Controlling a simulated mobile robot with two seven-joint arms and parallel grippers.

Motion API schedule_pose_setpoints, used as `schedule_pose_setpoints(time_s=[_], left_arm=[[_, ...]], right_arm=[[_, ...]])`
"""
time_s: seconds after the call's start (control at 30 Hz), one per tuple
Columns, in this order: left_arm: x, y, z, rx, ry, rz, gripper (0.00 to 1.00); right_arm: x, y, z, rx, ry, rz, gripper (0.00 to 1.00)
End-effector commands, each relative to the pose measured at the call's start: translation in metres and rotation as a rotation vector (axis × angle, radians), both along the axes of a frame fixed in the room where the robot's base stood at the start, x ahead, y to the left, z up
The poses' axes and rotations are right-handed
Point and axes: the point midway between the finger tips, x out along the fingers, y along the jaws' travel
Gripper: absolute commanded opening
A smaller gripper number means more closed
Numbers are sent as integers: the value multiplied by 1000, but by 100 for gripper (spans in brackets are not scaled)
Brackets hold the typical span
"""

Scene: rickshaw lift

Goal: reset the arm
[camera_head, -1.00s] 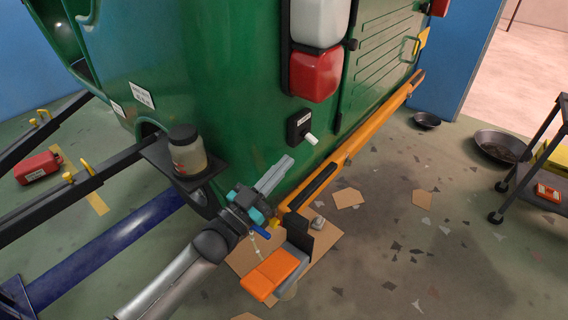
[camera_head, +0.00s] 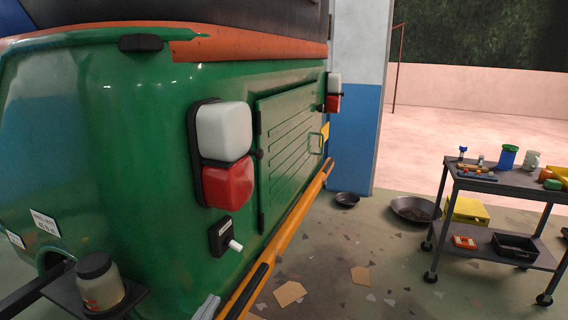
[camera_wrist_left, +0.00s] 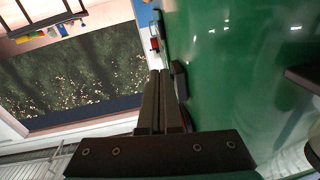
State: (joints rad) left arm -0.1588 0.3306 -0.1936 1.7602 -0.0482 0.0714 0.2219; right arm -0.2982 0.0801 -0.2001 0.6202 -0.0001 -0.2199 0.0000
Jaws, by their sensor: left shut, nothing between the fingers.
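The tips of my left gripper (camera_head: 206,308) show at the bottom edge of the head view, close to the green rickshaw body (camera_head: 150,150) and beside its orange bumper bar (camera_head: 290,228). In the left wrist view the two dark fingers of my left gripper (camera_wrist_left: 161,100) lie together, shut and empty. The green body panel (camera_wrist_left: 240,70) fills the right side there, with a small black part (camera_wrist_left: 180,80) beside the fingers. The rest of my left arm is below the head view. My right gripper is in neither view.
A jar (camera_head: 100,284) stands on a dark shelf at the lower left. A black switch box (camera_head: 222,237) with a white knob sits on the rickshaw. A tool cart (camera_head: 505,185) stands at the right. Two pans (camera_head: 415,209) and cardboard pieces (camera_head: 290,293) lie on the floor.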

Motion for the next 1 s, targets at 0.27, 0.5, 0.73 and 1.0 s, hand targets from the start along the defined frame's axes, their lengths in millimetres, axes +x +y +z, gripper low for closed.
schedule_pose_setpoints(time_s=[0.27, 0.5, 0.73, 1.0], left_arm=[[-44, -1, -47, 56, 364, 110, 0], [-106, 1, -79, 110, 690, 167, 0], [-175, 2, -93, 157, 973, 185, 0], [-236, 4, -93, 192, 1194, 184, 0]], right_arm=[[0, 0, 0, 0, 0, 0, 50], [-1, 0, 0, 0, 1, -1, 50], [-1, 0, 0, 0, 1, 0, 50], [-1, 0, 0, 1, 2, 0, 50]])
